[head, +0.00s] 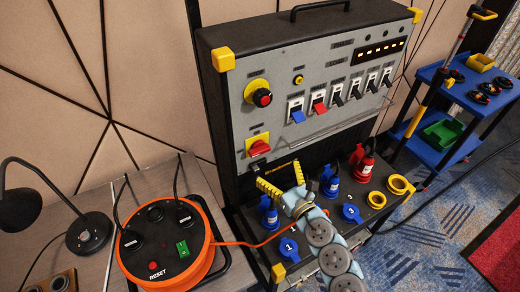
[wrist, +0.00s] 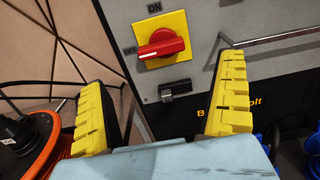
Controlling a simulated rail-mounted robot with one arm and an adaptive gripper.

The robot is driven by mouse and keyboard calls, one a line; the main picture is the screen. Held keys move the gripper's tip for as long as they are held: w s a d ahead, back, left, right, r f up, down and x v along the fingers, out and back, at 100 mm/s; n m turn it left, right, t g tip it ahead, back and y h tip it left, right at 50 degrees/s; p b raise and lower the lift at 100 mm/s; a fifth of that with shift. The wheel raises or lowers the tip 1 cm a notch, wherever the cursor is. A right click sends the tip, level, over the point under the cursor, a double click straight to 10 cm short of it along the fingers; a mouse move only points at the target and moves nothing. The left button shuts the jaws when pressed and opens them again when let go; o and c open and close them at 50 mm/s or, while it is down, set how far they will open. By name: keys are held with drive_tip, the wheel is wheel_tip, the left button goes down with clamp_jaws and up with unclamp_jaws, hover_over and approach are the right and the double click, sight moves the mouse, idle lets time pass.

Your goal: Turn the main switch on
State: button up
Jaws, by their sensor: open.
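The main switch is a red rotary handle on a yellow plate, low on the left of the grey panel, in the head view (head: 259,148) and the wrist view (wrist: 161,46). Its handle lies roughly horizontal, pointing left at the OFF label; ON is printed above. My gripper (head: 282,180) has yellow ribbed fingers and is below and slightly right of the switch in the head view. In the wrist view my gripper (wrist: 163,88) is open and empty, its fingers spread on either side below the switch, apart from it.
A small black latch (wrist: 175,90) sits under the switch. A metal rail (head: 330,131) crosses the panel to the right, below a row of breakers (head: 342,95). Blue and red plugs (head: 331,183) stand on the lower shelf. An orange cable reel (head: 165,240) is at left.

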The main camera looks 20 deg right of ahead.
sight(262, 152)
drive_tip(key=shift+w+a+f, duration=0.1)
drive_tip(key=shift+w+a, duration=0.15)
drive_tip(key=shift+w, duration=1.45)
drive_tip(key=shift+w+a+r, duration=0.1)
drive_tip(key=shift+w+a, duration=0.1)
drive_tip(key=shift+w, duration=1.55)
drive_tip(key=shift+w+a+f, duration=0.1)
drive_tip(key=shift+w+a, duration=0.15)
drive_tip(key=shift+w, duration=1.45)
drive_tip(key=c, duration=1.2)
